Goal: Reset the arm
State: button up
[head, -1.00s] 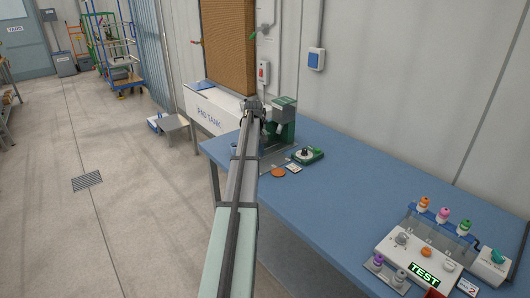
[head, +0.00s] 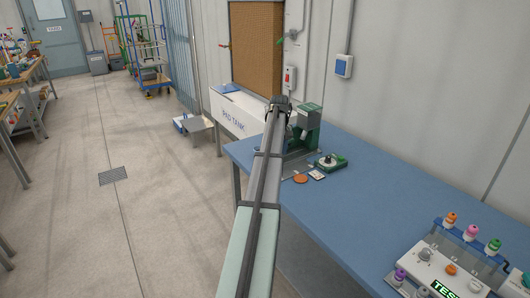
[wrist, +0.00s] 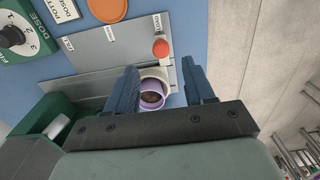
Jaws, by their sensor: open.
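My arm stretches out over the blue bench (head: 345,205), and my gripper (head: 279,103) is at its far end, in front of the green and grey machine (head: 304,125). In the wrist view, my gripper (wrist: 160,70) is open, with its two dark blue fingers apart. A small purple and white cup (wrist: 152,98) with something dark in it shows between the fingers. It is on or above the grey plate; I cannot tell whether a finger touches it. An orange-red knob (wrist: 160,48) shows just beyond the cup.
A green dial unit (head: 329,162), an orange disc (head: 300,178) and a small card (head: 317,175) lie beside the machine. A test station (head: 450,262) with coloured knobs is at the right. Open floor lies to the left.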

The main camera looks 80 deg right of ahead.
jog(key=shift+w, duration=0.1)
